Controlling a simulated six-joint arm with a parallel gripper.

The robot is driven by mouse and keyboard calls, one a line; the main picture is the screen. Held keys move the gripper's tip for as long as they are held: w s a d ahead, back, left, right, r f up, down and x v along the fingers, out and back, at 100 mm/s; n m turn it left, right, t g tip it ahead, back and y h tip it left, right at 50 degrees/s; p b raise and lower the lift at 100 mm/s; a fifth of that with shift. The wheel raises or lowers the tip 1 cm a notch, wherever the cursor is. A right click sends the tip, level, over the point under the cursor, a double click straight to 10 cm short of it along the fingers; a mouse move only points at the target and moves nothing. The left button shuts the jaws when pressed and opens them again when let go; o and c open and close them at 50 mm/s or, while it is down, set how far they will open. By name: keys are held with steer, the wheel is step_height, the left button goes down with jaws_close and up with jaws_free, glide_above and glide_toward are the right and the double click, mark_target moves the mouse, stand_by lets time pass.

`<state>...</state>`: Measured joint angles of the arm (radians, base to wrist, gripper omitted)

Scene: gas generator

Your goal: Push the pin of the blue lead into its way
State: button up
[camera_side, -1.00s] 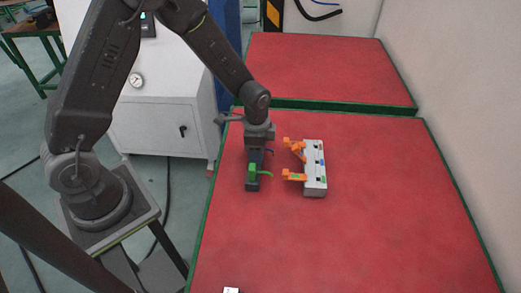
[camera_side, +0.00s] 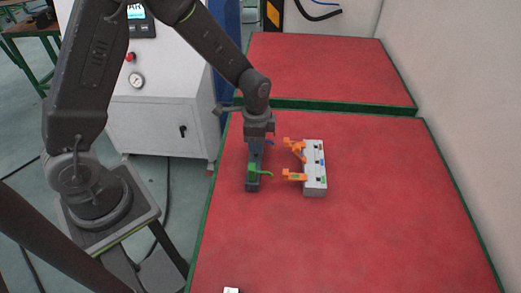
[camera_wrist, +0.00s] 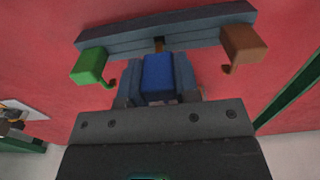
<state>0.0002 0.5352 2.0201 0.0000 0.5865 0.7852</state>
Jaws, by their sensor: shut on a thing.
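My gripper (camera_side: 257,146) is shut on the blue lead (camera_wrist: 158,78), whose blue body sits between the two fingers in the wrist view. A bit of the blue lead (camera_side: 269,142) shows to the right of the fingers in the side view. The gripper is above the far part of a dark rack (camera_side: 253,184). The pale grey connector block (camera_side: 314,185) lies to the right, apart from the gripper, with coloured marks along its top, one blue (camera_side: 322,162).
A green lead (camera_side: 254,169) is at the rack's near part. A brown-orange lead (camera_wrist: 243,42) is at its other end. Orange clips (camera_side: 294,176) stick out leftward from the connector block. Red table (camera_side: 370,220) is free to the right and in front.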

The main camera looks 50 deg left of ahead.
steer(key=shift+r, duration=2.6)
steer(key=shift+r, duration=0.1)
steer(key=shift+r, duration=0.4)
step_height(320, 180, up, 7)
steer(key=w+d+f, duration=0.1)
steer(key=w+d, duration=1)
steer(key=d, duration=0.2)
steer(key=shift+s+d+f, duration=0.1)
steer(key=shift+f, duration=1.15)
steer(key=shift+s+d+f, duration=0.1)
steer(key=shift+f, duration=1.15)
steer(key=shift+f, duration=2.9)
